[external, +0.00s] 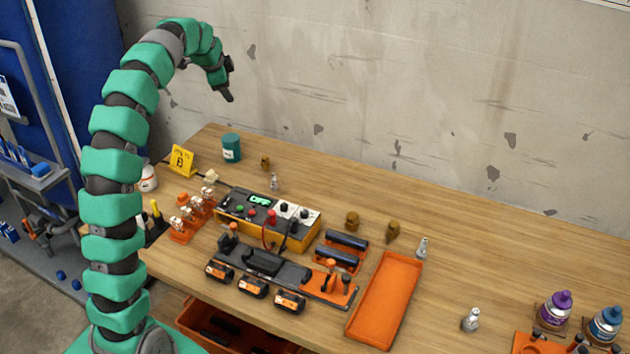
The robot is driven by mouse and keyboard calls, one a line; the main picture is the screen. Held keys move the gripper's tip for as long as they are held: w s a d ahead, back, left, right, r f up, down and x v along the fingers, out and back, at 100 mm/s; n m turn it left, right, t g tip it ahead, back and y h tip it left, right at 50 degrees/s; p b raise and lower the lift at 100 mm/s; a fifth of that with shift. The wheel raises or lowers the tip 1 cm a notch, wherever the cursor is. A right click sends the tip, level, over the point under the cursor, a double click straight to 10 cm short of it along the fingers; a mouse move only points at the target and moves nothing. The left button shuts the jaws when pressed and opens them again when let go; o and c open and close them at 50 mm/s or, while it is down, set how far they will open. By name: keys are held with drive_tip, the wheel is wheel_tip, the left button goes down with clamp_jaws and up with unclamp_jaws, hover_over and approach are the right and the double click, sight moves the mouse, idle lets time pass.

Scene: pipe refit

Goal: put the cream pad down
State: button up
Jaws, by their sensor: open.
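My gripper (228,93) is at the end of the raised green arm, high above the back left of the wooden table (500,260). It is small and dark here, its jaws are open, and I see nothing held in it. A small cream piece (212,176), which looks like the cream pad, lies on the table at the left, behind the orange holders with white-topped parts. It is below my gripper and well apart from it. Its exact shape is too small to tell.
A yellow B sign (182,160) and a teal can (231,148) stand near the cream piece. A yellow and black control box (268,218) is in front. An empty orange tray (385,300) lies further right. The table's back right is clear; a concrete wall (400,80) stands behind.

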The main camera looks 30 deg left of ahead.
drive_tip(key=s+d+r+n+t, duration=0.3)
drive_tip(key=s+r, duration=0.3)
drive_tip(key=r, duration=0.2)
drive_tip(key=s+d+r+n+t, duration=0.3)
drive_tip(key=s+d+r, duration=0.3)
drive_tip(key=r, duration=0.3)
drive_tip(key=s+d+r+n+t+h, duration=0.1)
drive_tip(key=s+d+r+n+t, duration=0.2)
drive_tip(key=s+r, duration=0.4)
drive_tip(key=shift+d+r+n, duration=0.8)
drive_tip(key=shift+d+r, duration=0.05)
drive_tip(key=shift+r, duration=0.05)
drive_tip(key=shift+o, duration=0.3)
drive_tip(key=shift+s, duration=0.1)
